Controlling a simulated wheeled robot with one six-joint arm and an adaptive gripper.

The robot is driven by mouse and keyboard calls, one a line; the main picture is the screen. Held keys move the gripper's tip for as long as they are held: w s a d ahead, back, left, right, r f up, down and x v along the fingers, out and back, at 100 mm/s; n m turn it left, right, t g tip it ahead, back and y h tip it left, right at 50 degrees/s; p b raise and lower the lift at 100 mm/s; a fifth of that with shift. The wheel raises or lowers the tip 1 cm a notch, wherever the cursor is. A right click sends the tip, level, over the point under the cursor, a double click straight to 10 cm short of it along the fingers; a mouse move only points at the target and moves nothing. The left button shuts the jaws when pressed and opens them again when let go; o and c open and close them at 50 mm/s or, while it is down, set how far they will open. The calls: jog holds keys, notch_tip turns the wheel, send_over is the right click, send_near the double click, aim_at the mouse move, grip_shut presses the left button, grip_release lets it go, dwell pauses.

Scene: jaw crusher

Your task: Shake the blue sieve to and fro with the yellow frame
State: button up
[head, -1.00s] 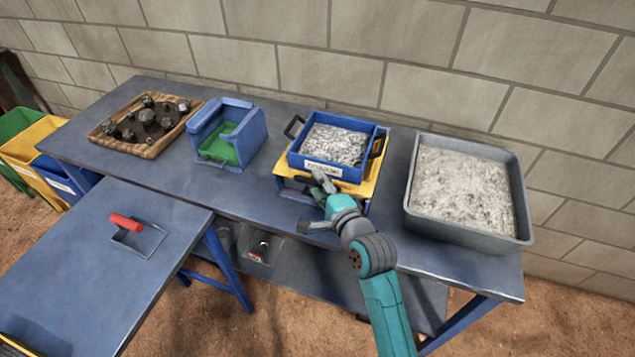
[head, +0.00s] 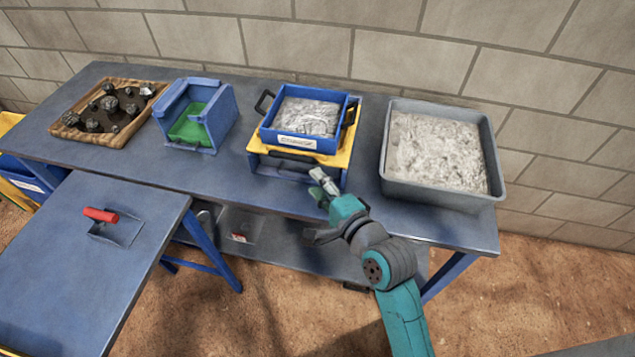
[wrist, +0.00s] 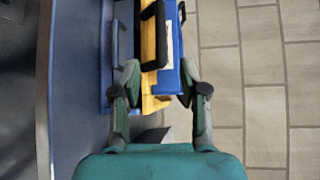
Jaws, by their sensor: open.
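The blue sieve (head: 308,140), a square tray of grey crushed grit with a white label and dark side handles, sits on the yellow frame (head: 262,145). The frame rests on a blue stand and has a dark handle (head: 291,164) at its front. My gripper (head: 321,184) is open and empty, in front of the frame's right front corner and apart from the dark handle. In the wrist view the frame (wrist: 153,103) and the sieve's blue side (wrist: 172,82) show ahead, between the open fingers of my gripper (wrist: 160,82). The stand's far side is hidden.
A grey tray of grit (head: 488,150) stands right of the sieve. A blue box with green inside (head: 222,105) and a wooden tray of dark rocks (head: 140,125) stand left. A second table (head: 80,265) with a red-handled scoop (head: 101,215) is nearer.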

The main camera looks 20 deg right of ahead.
aim_at(290, 154)
jog(key=x, duration=1.2)
jog(key=shift+w+a, duration=0.15)
jog(key=shift+a, duration=0.05)
grip_shut()
